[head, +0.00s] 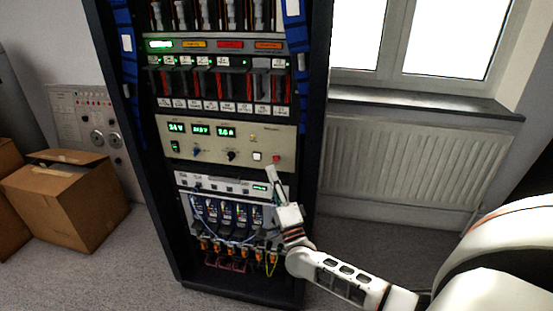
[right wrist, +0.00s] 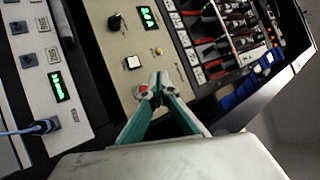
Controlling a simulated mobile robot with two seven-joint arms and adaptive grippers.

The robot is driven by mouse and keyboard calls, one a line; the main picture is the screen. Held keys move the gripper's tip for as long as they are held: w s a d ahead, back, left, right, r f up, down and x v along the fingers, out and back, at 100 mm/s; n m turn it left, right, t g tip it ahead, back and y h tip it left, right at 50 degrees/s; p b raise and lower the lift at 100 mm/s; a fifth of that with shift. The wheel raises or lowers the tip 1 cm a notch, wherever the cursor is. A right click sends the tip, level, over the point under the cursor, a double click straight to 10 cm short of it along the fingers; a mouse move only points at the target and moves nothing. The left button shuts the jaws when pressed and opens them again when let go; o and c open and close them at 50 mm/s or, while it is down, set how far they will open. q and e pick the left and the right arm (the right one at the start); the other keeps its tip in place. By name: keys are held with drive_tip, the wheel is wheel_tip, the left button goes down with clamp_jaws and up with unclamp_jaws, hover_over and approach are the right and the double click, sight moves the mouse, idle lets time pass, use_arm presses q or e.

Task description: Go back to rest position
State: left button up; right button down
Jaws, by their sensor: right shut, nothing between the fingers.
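My right gripper (head: 271,172) is in front of the equipment rack, and its closed fingertips are just below the red button (head: 276,158) of the beige power panel (head: 215,144). In the right wrist view the fingers (right wrist: 157,82) meet at the tips, with nothing between them. The red button (right wrist: 143,88) shows right beside one fingertip; I cannot tell if they touch. A white button (head: 257,155) is left of the red one. My left gripper is not in view.
The dark rack frame (head: 317,110) stands upright around the panels. Below are a white panel (head: 215,187) and cabled modules. A radiator (head: 410,160) and window sill (head: 425,103) are to the right. Cardboard boxes (head: 68,205) stand on the floor at the left.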

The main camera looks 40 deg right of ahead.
drive_tip(key=shift+a+f, duration=0.1)
idle(0.7)
